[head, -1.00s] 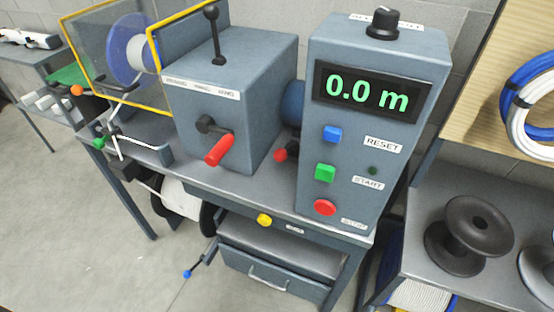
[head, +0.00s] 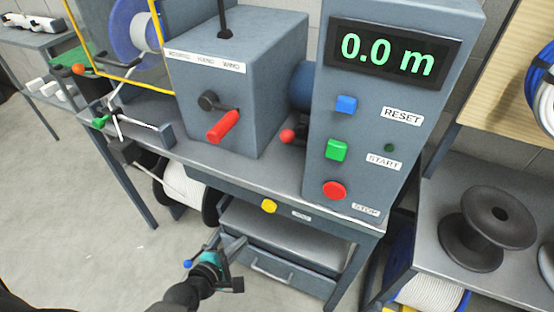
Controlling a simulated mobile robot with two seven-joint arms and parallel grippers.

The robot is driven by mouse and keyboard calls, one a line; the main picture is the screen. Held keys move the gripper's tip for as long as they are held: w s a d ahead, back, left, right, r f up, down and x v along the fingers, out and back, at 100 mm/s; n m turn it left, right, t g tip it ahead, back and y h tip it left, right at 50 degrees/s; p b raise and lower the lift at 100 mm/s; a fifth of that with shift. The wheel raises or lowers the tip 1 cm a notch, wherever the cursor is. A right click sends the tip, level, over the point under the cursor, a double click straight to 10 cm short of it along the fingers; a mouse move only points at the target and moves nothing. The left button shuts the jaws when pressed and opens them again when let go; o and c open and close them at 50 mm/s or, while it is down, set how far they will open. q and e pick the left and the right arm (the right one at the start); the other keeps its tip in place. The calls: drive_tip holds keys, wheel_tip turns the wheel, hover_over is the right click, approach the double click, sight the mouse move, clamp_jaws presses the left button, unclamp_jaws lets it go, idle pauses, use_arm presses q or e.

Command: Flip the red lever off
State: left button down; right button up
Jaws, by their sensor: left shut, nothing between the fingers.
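A red lever (head: 222,126) with a black hub sits on the front of a grey box on the bench. Its red grip slants down to the left. A smaller red-knobbed lever (head: 288,136) shows between this box and the display cabinet. My left gripper (head: 232,248), with a teal part, is low in front of the bench, below the red lever and well apart from it. It is shut and empty. My right gripper is not in view.
The display cabinet (head: 322,165) reads 0.0 m and has blue, green and red buttons. A yellow knob (head: 268,206) is on the bench front, above a drawer (head: 275,265). A blue-knobbed rod (head: 187,264) is beside my left gripper. A black spool (head: 490,225) stands at right.

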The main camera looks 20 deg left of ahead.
use_arm(q)
drive_tip(key=w+r+n+t+b, duration=0.1)
drive_tip(key=w+r+n+t, duration=0.1)
drive_tip(key=r+n, duration=0.3)
drive_tip(key=w+d+r+n+t+h+b, duration=0.1)
drive_tip(key=w+r+n+t, duration=0.1)
drive_tip(key=r+n, duration=0.4)
wheel_tip(320, 180, up, 5)
drive_tip(key=shift+w+d+t, duration=0.2)
drive_tip(key=shift+w+t, duration=0.05)
drive_tip(key=shift+t, duration=0.05)
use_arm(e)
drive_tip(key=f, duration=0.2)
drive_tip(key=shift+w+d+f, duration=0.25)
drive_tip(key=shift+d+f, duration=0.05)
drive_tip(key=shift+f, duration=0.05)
